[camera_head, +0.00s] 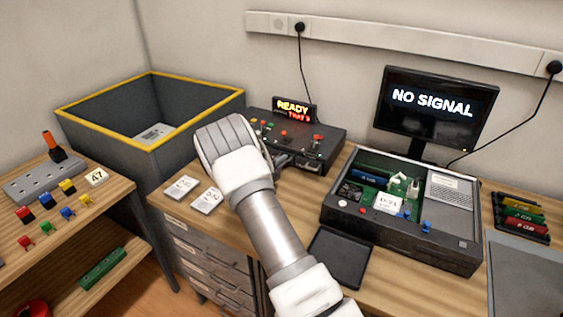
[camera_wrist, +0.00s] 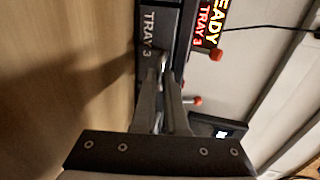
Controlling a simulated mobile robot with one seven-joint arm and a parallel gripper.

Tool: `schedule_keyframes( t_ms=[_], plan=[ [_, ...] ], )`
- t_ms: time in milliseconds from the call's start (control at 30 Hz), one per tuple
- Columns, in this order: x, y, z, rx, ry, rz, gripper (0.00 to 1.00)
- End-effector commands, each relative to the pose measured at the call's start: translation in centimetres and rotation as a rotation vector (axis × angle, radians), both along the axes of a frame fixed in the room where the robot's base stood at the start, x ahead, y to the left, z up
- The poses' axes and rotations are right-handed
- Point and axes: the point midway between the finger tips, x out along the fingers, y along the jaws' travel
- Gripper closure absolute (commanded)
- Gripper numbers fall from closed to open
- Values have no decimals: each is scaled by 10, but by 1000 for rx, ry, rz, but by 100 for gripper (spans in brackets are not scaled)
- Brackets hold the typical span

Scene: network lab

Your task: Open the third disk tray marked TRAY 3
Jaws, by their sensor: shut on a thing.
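The dark disk unit (camera_head: 318,142) stands on the desk against the wall, with several red and green knobs on top. Its lit sign (camera_head: 294,108) reads READY and TRAY 3. In the wrist view, the dark front marked TRAY 3 (camera_wrist: 149,35) shows turned sideways. My gripper (camera_wrist: 166,82) is shut on the metal handle (camera_wrist: 163,62) of TRAY 3. In the head view, my gripper (camera_head: 290,160) is at the unit's front, and my arm hides much of that front. I cannot tell how far the tray is out.
An open computer case (camera_head: 400,238) and a black tray (camera_head: 340,258) are to the right. A monitor (camera_head: 437,105) reads NO SIGNAL. Two pale labelled pieces (camera_head: 181,187) lie left of my arm. A grey bin with a yellow rim (camera_head: 102,130) stands further left.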

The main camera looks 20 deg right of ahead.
Motion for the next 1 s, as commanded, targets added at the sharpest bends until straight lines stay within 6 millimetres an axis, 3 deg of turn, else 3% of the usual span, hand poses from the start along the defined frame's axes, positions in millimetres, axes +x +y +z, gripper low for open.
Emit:
schedule_keyframes(
  t_ms=[767, 867, 1000],
  plan=[
    [0, 0, 1, -1, -1, 1, 100],
    [-3, 5, 0, 1, -1, 1, 100],
    [-18, 26, -2, 3, 0, 3, 100]
  ],
)
